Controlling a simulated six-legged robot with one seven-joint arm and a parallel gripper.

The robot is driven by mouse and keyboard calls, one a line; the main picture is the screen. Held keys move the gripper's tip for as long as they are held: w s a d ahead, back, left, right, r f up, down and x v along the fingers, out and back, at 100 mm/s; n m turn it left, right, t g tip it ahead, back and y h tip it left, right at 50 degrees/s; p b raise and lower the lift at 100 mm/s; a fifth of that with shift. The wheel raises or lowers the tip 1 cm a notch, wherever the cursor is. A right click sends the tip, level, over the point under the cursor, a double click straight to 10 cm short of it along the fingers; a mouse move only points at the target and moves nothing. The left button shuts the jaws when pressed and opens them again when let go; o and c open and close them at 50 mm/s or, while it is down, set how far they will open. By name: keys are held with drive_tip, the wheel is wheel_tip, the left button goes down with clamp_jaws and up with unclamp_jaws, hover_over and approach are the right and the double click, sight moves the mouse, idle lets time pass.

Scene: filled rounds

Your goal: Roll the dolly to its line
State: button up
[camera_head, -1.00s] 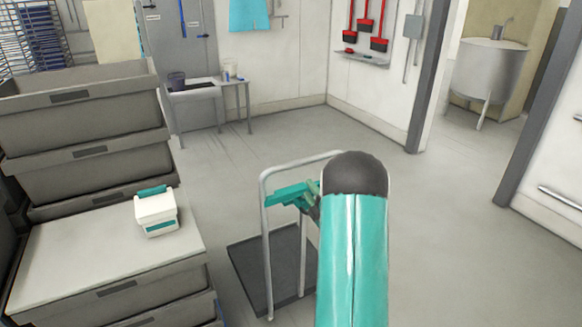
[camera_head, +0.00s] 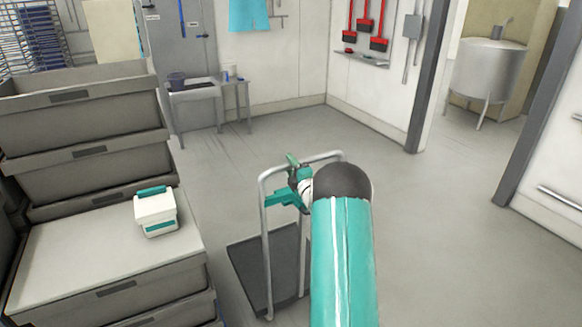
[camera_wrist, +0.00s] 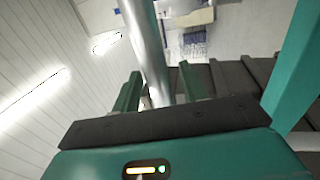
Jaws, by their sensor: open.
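The dolly has a dark flat deck (camera_head: 262,282) low on the floor and an upright grey tube handle (camera_head: 266,235). It stands right of the stacked crates in the head view. My gripper (camera_head: 283,182) is open at the top of the handle. In the wrist view a metal tube of the handle (camera_wrist: 145,40) runs between the two teal fingers of my gripper (camera_wrist: 159,88). I cannot tell whether either finger touches it. My arm hides the right part of the dolly. No floor line can be made out.
Grey crates (camera_head: 85,140) stand stacked at the left, with a white and teal box (camera_head: 156,213) on a lower lid. A small table (camera_head: 195,98) stands at the back wall. A steel vat (camera_head: 487,70) is beyond the doorway. The floor (camera_head: 420,220) behind and right is clear.

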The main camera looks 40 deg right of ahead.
clamp_jaws()
idle(0.4)
